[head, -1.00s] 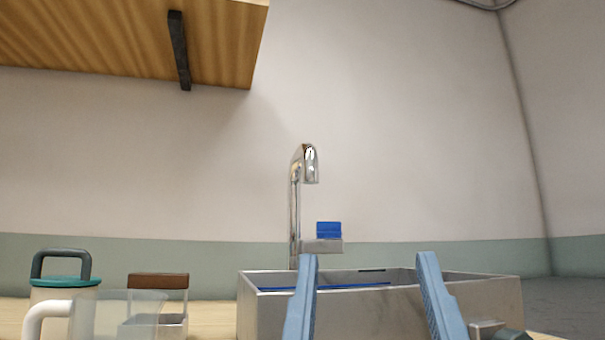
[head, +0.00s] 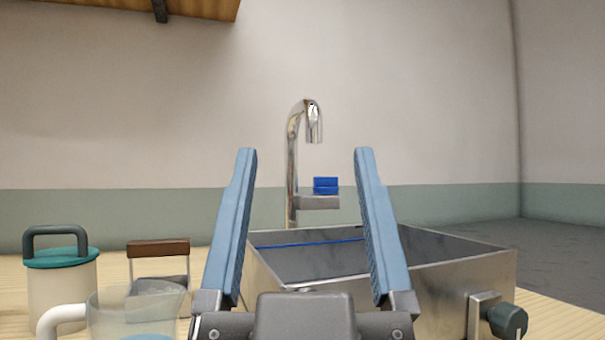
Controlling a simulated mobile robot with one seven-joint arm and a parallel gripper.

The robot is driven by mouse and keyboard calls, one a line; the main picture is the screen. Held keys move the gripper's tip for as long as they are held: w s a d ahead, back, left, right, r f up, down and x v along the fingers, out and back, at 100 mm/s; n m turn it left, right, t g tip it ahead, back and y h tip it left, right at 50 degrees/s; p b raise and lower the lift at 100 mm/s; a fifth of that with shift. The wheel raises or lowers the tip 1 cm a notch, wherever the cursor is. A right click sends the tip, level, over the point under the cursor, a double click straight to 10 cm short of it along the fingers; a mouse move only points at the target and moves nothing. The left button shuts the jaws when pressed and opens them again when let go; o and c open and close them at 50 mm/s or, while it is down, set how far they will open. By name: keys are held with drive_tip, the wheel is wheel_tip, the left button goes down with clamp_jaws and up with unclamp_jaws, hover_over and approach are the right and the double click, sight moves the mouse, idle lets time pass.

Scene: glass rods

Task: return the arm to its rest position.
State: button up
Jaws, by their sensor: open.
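The dark grey body of the gripper shows at the bottom edge. The rest of my arm is out of view.
A metal sink basin (head: 455,275) with a dark green knob (head: 507,320) lies behind and right of my gripper. A chrome tap (head: 293,160) and blue sponge-like block (head: 325,186) stand behind. At left are a teal-lidded canister (head: 62,290), a brown-topped holder (head: 158,249) and a clear jug (head: 130,312).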

wheel_tip(320, 180, up, 48)
drive_tip(key=p, duration=4.7)
drive_tip(key=shift+f, duration=0.2)
